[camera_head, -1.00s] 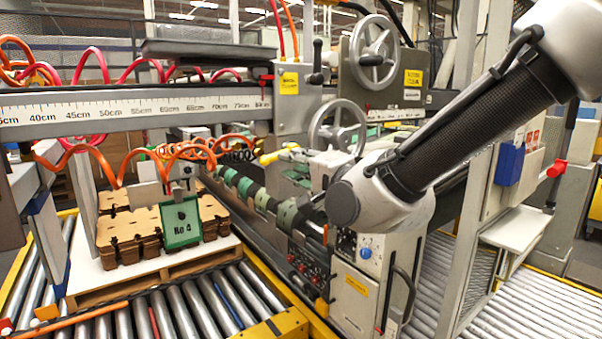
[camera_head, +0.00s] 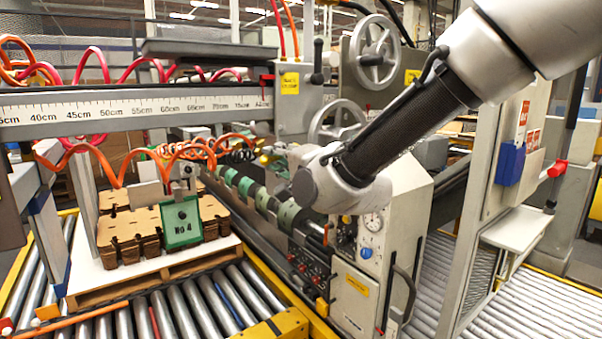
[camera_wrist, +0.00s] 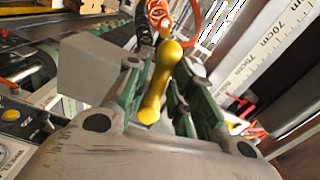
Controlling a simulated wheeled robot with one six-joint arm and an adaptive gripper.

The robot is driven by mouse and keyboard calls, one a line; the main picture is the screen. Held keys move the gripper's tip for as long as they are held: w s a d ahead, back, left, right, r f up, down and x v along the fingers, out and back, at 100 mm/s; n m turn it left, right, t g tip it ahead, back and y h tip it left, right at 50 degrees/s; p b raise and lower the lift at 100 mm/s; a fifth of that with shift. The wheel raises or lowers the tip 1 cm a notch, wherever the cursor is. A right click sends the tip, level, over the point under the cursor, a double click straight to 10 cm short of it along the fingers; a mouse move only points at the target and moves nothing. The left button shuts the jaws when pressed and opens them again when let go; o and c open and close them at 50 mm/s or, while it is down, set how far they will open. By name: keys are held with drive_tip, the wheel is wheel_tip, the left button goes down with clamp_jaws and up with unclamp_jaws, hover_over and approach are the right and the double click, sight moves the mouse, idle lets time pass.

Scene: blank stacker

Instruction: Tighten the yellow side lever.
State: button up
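The yellow side lever (camera_wrist: 160,82) shows in the wrist view as a slim bar with a round knob at each end. It lies between the two green-and-grey fingers of my gripper (camera_wrist: 163,78). The fingers stand apart on either side of it, with a gap visible, so the gripper looks open around the lever. I cannot tell whether either finger touches it. In the head view my wrist hides most of the gripper and the lever area beside the rollers.
A ruler beam (camera_head: 130,112) with coiled orange hoses crosses the left. A handwheel (camera_head: 337,122) stands close behind my wrist. A control cabinet (camera_head: 365,285) with gauges is below it. Stacked cardboard blanks (camera_head: 130,235) sit on a pallet at left.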

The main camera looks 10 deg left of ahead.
drive_tip(key=w+d+f+n, duration=0.4)
drive_tip(key=n, duration=1.2)
drive_tip(key=v, duration=0.8)
drive_tip(key=shift+s, duration=0.45)
drive_tip(key=shift+d+f, duration=0.1)
drive_tip(key=shift+d, duration=0.05)
